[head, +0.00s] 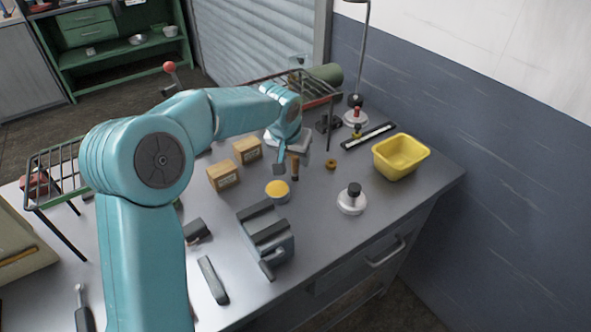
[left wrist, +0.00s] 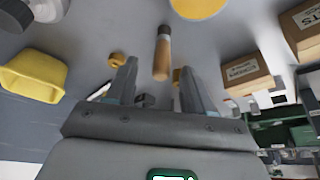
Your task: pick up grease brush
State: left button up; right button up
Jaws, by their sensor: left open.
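The grease brush looks to be the short upright-looking piece with a tan wooden handle and a darker end (head: 294,170). It also shows in the left wrist view (left wrist: 162,57), between and beyond the fingertips. My left gripper (head: 289,160) is open and hangs over the bench right beside the brush, with nothing held. In the left wrist view the two fingers of the left gripper (left wrist: 158,75) are spread apart, with the brush roughly in line with the gap. Whether the fingers touch it I cannot tell. My right gripper is not in view.
A tin with yellow contents (head: 277,190), a small brass ring (head: 330,164), two cardboard boxes (head: 222,177) and (head: 247,150), a yellow bin (head: 400,158) and a silver pot with black knob (head: 352,199) stand nearby. A grey vise-like block (head: 268,240) sits nearer the front edge.

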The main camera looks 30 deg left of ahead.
aim_at(296, 161)
pick_arm(q)
jog(key=x, duration=0.4)
jog(key=shift+w+a, duration=0.15)
jog(key=shift+w, duration=0.05)
jog(key=shift+s, duration=0.15)
grip_shut()
jog(key=shift+r+p, duration=0.2)
jog(key=shift+p, duration=0.15)
